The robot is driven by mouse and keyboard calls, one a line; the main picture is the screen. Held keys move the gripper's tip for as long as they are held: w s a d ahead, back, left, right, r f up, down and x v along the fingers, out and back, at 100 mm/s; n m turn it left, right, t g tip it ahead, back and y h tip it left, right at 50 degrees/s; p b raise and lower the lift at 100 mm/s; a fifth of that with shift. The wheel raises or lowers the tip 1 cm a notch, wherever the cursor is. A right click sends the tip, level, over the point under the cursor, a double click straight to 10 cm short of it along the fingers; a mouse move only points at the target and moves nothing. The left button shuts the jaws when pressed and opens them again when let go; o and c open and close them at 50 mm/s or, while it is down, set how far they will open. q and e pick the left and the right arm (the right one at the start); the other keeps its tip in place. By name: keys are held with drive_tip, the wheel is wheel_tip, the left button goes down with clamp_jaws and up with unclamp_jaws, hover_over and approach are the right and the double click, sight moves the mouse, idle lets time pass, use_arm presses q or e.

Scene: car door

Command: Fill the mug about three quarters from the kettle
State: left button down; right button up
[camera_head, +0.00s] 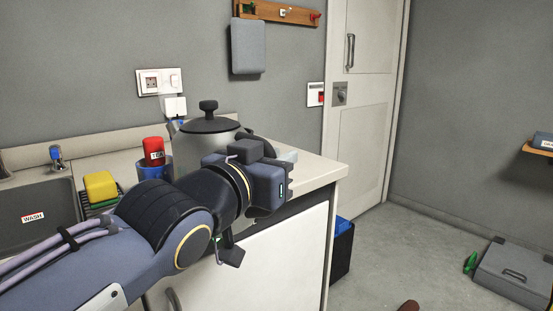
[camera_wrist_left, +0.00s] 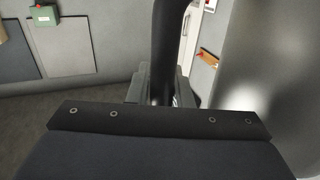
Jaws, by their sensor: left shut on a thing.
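The kettle (camera_head: 205,143) is grey metal with a black lid and knob, and stands upright at the counter's back. My left arm hides its lower part, so I cannot tell whether it touches the counter. My left gripper (camera_head: 272,180) is in front of it at the right. In the left wrist view the gripper (camera_wrist_left: 165,88) is shut on the kettle's black handle (camera_wrist_left: 168,45), with the grey kettle body (camera_wrist_left: 285,75) at the right. A blue cup-like vessel (camera_head: 150,173) is left of the kettle; I cannot tell if it is the mug. My right gripper is not in view.
A red labelled container (camera_head: 153,151) is by the blue vessel. A yellow sponge (camera_head: 100,187) and a sink (camera_head: 40,210) are further left. The counter (camera_head: 315,168) ends at the right, with a blue-topped bin (camera_head: 342,243) beside it.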

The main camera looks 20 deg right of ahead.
use_arm(q)
wheel_tip(320, 180, up, 6)
drive_tip(key=p, duration=0.3)
drive_tip(key=shift+f+p, duration=0.25)
drive_tip(key=shift+p, duration=0.15)
idle(1.3)
